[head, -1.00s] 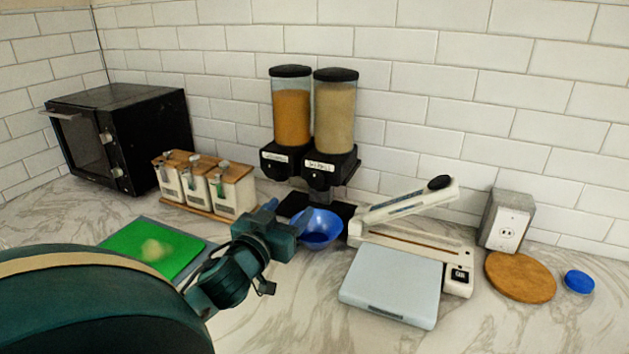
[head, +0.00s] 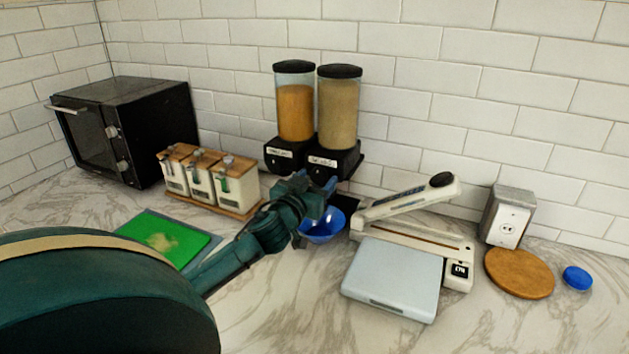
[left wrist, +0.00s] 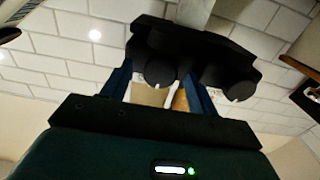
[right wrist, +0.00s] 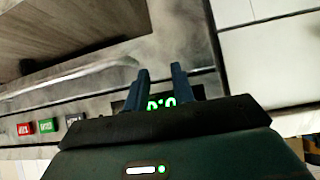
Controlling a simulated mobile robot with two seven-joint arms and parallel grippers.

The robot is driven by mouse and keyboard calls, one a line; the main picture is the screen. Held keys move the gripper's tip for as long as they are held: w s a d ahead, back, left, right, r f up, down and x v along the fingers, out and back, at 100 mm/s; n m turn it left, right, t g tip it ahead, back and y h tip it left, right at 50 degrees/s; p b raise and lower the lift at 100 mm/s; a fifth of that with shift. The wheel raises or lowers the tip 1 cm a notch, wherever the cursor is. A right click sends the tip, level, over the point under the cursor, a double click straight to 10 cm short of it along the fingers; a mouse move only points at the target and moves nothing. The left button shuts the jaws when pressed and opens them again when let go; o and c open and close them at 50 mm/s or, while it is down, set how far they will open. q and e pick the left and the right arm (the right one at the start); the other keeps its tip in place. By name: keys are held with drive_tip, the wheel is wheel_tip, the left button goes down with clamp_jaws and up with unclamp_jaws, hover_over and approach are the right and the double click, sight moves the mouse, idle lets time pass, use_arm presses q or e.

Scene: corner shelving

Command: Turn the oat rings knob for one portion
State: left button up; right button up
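The twin dispenser (head: 345,160) stands against the tiled wall, with an orange-filled canister (head: 295,112) on the left and a beige-filled canister (head: 338,115) on the right. Its front labels are too small to read surely. My left gripper (head: 326,186) is in front of the right half and hides that knob in the head view. In the left wrist view, which is upside down, the open fingers stand on either side of a dark round knob (left wrist: 158,71), with gaps showing. The other knob (left wrist: 238,88) is outside them. My right gripper (right wrist: 161,72) is open and empty.
A blue bowl (head: 322,230) sits below the dispenser, beneath my left gripper. A white sealer (head: 420,232) stands to the right, three lidded jars (head: 200,178) and a black oven (head: 135,130) to the left. The right wrist view shows a green digital display (right wrist: 160,103).

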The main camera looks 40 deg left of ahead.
use_arm(q)
drive_tip(key=c, duration=1)
drive_tip(key=shift+m, duration=0.4)
drive_tip(key=m, duration=1.3)
drive_tip(key=shift+m, duration=2)
